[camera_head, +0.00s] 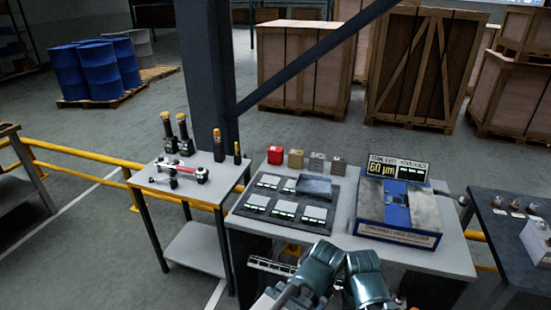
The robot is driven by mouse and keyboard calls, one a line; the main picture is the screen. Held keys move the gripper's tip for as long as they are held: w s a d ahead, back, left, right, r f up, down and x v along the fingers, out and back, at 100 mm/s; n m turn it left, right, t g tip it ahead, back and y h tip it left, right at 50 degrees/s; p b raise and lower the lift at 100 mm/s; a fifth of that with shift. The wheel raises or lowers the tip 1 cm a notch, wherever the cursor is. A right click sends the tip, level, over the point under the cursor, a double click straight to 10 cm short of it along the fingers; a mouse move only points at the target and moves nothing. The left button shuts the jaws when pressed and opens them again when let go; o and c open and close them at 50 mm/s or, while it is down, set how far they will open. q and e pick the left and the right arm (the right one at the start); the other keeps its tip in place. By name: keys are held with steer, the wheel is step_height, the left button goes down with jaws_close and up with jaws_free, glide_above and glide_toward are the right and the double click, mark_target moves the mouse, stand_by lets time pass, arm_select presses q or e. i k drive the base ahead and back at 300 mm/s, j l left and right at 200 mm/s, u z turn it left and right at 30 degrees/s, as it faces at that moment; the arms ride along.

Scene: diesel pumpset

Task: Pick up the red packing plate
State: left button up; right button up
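A small red block (275,154), the only plain red plate-like piece I can make out, stands at the back left edge of the grey workbench. It is first in a row with a tan block (295,158), a grey block (317,161) and another grey block (338,164). Nothing touches the red block. Links of my two arms show at the bottom middle, in front of the bench and well short of the block. I cannot make out the fingertips of either gripper.
On the bench, a dark board (247,211) with several pale plates lies in front of the blocks. A blue gauge machine (398,237) with a "60 µm" display (399,168) stands right. A side table (157,178) holds tools. A dark post (207,70) rises behind.

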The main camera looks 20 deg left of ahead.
mark_target(276, 150)
steer(key=u, duration=0.6)
steer(key=k+j+z, duration=0.1)
steer(key=k+j, duration=0.15)
steer(key=i+j, duration=1.65)
steer(key=k+j+u, duration=0.05)
steer(key=j, duration=0.1)
